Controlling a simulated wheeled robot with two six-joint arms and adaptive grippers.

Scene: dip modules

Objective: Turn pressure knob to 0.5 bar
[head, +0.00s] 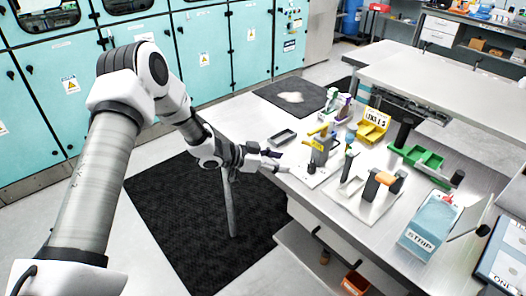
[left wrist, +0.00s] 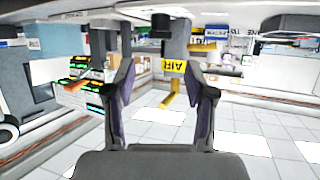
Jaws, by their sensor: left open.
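In the head view my left gripper (head: 280,163) reaches from the left to the near left edge of the workbench, just left of an upright dark module (head: 317,157) with yellow parts on a white plate. In the left wrist view my left gripper (left wrist: 163,100) is open, its two purple-lined fingers spread with nothing between the pads. No scale is readable. My right gripper is not in view.
The workbench (head: 468,205) also holds a yellow bin (head: 371,131), green trays (head: 420,157), an orange-topped stand (head: 385,179) and a blue STRIP box (head: 431,222). A small dark tray (head: 283,137) lies near the left edge. A black floor mat (head: 170,215) lies left of the bench.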

